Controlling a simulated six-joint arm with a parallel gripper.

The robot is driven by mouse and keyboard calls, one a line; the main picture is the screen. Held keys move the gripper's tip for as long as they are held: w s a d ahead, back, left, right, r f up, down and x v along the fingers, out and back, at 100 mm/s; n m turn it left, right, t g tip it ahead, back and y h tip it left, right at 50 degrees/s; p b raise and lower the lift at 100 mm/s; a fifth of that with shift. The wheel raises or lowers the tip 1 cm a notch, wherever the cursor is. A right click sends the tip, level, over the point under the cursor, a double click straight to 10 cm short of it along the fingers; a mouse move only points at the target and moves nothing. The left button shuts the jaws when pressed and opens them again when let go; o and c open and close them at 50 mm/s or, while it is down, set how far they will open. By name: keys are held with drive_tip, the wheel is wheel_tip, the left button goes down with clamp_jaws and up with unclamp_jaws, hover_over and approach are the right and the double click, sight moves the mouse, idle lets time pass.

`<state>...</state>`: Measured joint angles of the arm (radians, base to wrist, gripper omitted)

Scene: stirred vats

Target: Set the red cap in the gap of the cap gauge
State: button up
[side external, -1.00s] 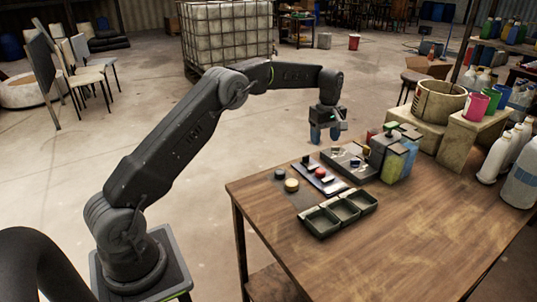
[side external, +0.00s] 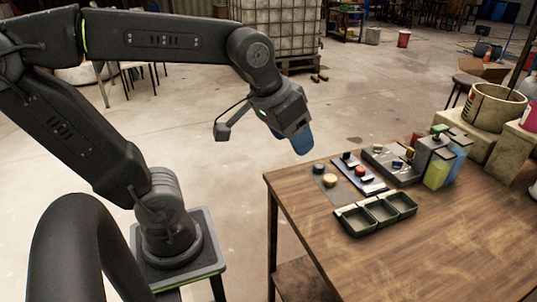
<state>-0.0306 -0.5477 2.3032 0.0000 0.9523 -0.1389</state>
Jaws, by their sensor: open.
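I cannot tell whether the cap is down in the gap. My gripper (side external: 292,140), with blue fingers, is open and tilted in the air beyond the table's left edge. It is up and to the left of the cap, apart from it, with nothing visible between its fingers.
A black cap (side external: 318,168) and a yellow cap (side external: 330,181) lie left of the strip. A green three-compartment tray (side external: 345,222) stands in front. A grey tray (side external: 404,178) with small parts and colored containers (side external: 437,174) are behind right. The table's front right is clear.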

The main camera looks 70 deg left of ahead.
drive_tip(key=s+f, duration=0.1)
drive_tip(key=s+f+m, duration=0.1)
drive_tip(key=s, duration=0.1)
drive_tip(key=s+f+m, duration=0.1)
drive_tip(key=shift+s+d+t, duration=0.3)
drive_tip(key=shift+s+d, duration=0.1)
